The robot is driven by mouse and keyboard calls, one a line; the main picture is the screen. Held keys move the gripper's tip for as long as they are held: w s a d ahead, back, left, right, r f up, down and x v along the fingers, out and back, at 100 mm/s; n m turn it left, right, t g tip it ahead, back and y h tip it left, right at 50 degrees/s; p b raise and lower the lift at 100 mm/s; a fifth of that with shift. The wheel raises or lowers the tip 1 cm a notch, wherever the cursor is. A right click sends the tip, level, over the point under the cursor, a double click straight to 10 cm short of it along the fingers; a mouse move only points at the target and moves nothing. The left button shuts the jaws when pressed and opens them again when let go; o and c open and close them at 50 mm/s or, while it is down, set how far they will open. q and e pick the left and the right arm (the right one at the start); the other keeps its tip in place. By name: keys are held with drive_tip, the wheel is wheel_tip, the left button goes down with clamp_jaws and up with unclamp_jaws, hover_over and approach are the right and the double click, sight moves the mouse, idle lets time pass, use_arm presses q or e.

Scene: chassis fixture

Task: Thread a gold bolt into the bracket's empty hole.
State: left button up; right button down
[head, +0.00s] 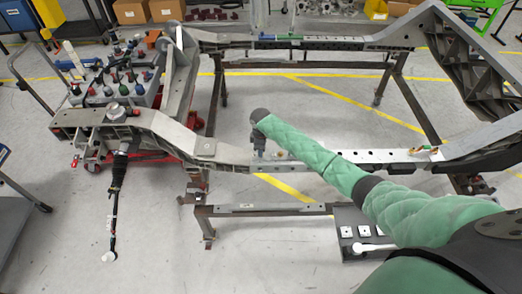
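My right arm comes in from the lower right in a green sleeve. Its small dark gripper (258,148) points down at the near rail (372,157) of the chassis. The gripper is too small to tell whether it is open or shut, or whether it holds a bolt. Small metal parts show on the rail just right of the gripper, but I cannot make out the bracket or its empty hole. No gold bolt can be told apart with certainty. My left gripper is not in view.
A dark tray (344,217) with pale square pieces sits below the near rail, partly behind my arm. The far rail (310,43) runs across the back. The floor between the rails is clear.

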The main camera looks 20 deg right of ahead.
drive_tip(key=shift+r+m+p, duration=0.25)
drive_tip(key=shift+m+p, duration=0.45)
drive_tip(key=shift+p, duration=0.05)
drive_tip(key=shift+a+f+m, duration=0.1)
drive_tip(key=shift+f+m, duration=0.2)
drive_tip(key=shift+m, duration=0.7)
drive_tip(key=m, duration=0.4)
drive_tip(key=shift+m, duration=0.3)
drive_tip(key=m, duration=0.3)
drive_tip(key=shift+f, duration=0.15)
drive_tip(key=m, duration=0.5)
drive_tip(key=c, duration=1.3)
unclamp_jaws()
